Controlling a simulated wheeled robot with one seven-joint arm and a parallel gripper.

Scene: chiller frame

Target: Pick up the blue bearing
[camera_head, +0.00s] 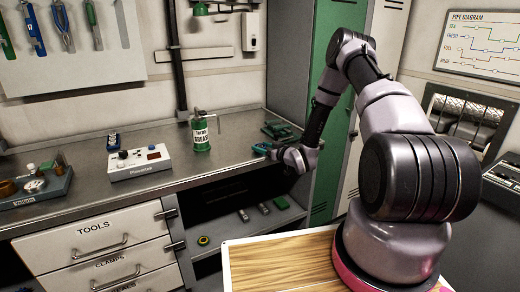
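I cannot pick out the blue bearing for certain. My gripper (262,149) is at the bench's front edge, right of the green grease can. Its teal end is small and partly hidden by my wrist, so I cannot tell if it is open or holds something.
The metal bench (95,195) also carries the green grease can (200,132), the meter box (139,162) and a green tool (279,130). The open shelf below holds a yellow-and-black ring (203,240) and several small blocks. Green lockers (318,75) stand behind my arm.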

